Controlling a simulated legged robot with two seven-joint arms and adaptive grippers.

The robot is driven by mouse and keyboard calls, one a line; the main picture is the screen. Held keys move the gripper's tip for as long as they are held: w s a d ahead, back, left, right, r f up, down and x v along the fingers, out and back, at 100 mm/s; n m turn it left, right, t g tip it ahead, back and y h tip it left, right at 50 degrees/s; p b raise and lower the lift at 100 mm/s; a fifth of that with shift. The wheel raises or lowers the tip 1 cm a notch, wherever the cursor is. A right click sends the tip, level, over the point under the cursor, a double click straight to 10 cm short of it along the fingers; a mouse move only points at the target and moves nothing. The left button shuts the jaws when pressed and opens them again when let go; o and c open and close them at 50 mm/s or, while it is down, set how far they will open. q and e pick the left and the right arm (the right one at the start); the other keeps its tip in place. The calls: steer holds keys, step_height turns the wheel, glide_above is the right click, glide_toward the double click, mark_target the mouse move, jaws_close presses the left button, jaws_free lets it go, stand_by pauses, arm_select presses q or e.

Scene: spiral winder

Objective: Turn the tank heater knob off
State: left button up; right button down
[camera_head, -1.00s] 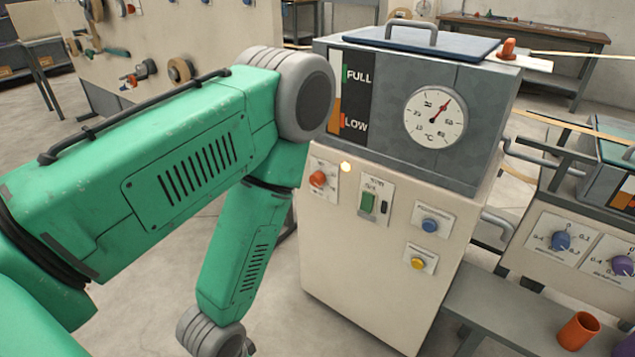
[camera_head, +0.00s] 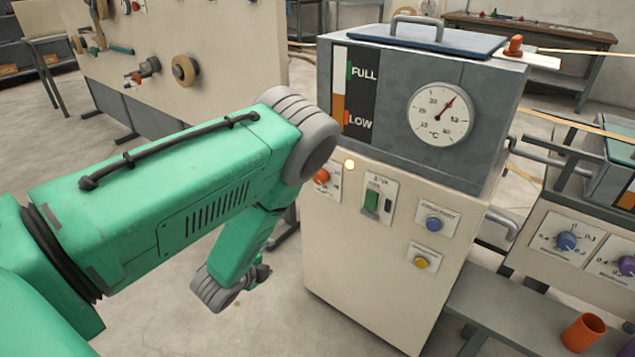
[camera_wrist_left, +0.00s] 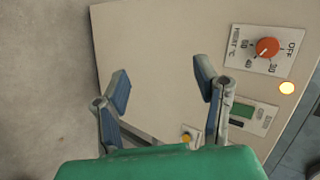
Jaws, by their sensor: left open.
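The tank heater knob (camera_head: 321,176) is a round orange-red dial on a white plate at the upper left of the cream cabinet's front. In the left wrist view the knob (camera_wrist_left: 267,47) is at the upper right, with OFF and several temperature numbers around it; its exact pointer setting is too small to tell. My left gripper (camera_wrist_left: 163,84) is open and empty, its two blue-grey fingers spread, to the lower left of the knob and apart from it. In the head view only a small dark part of it shows beyond my green forearm. My right gripper is not in view.
A lit lamp (camera_head: 349,164) glows beside the knob plate. A green switch (camera_head: 371,201), blue knob (camera_head: 433,224) and yellow button (camera_head: 421,262) are on the same front. Above is the grey tank (camera_head: 480,130) with a dial gauge (camera_head: 440,114). Floor left of the cabinet is open.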

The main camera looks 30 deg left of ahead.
arm_select(q)
steer(key=w+a+r+m+t+h, duration=0.1)
steer(key=w+a+r+m+t, duration=0.1)
steer(key=w+r+m+t, duration=0.4)
steer(key=m+h, duration=0.3)
steer(key=m, duration=0.5)
glide_toward(317, 180)
steer(key=shift+t, duration=0.4)
steer(key=w+b, duration=0.1)
steer(key=w, duration=0.2)
steer(key=w+b, duration=0.1)
steer(key=w, duration=0.2)
steer(key=w+d+b, duration=0.1)
steer(key=w, duration=0.2)
steer(key=shift+w+f, duration=0.2)
steer(key=shift+w, duration=0.15)
steer(key=shift+n, duration=0.3)
steer(key=c, duration=1.2)
